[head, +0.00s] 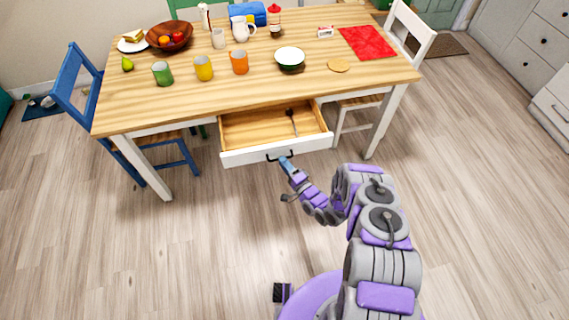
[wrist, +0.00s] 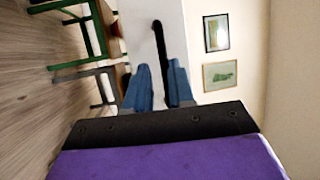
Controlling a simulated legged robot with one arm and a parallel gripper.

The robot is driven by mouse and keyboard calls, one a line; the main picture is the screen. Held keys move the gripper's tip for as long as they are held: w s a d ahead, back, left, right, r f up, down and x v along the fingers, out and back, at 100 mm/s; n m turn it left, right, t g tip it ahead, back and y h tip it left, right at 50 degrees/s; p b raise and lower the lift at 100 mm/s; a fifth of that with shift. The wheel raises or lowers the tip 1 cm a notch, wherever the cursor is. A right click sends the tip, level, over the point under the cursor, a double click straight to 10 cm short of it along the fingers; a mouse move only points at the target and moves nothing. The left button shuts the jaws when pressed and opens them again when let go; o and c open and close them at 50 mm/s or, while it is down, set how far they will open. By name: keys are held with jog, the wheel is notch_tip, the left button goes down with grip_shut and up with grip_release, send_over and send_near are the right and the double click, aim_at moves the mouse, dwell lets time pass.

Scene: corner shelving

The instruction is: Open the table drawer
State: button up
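The table drawer (head: 276,132) is pulled well out from under the front edge of the wooden table (head: 380,80). Its wooden inside shows, with a dark long-handled utensil lying in it. Its white front carries a black handle (head: 279,156). My gripper (head: 286,160) is at the right part of that handle. In the wrist view the two blue fingers of my gripper (wrist: 159,78) stand on either side of the black handle (wrist: 158,45), with little gap, and look closed on it. The exact contact is partly hidden by the fingers.
A blue chair (head: 75,85) stands at left and a white chair (head: 412,28) at right. The floor in front is clear.

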jog(key=shift+o, duration=1.3)
jog(key=shift+r, duration=0.15)
jog(key=b+v, duration=0.2)
jog(key=v, duration=1)
jog(key=shift+w, duration=0.1)
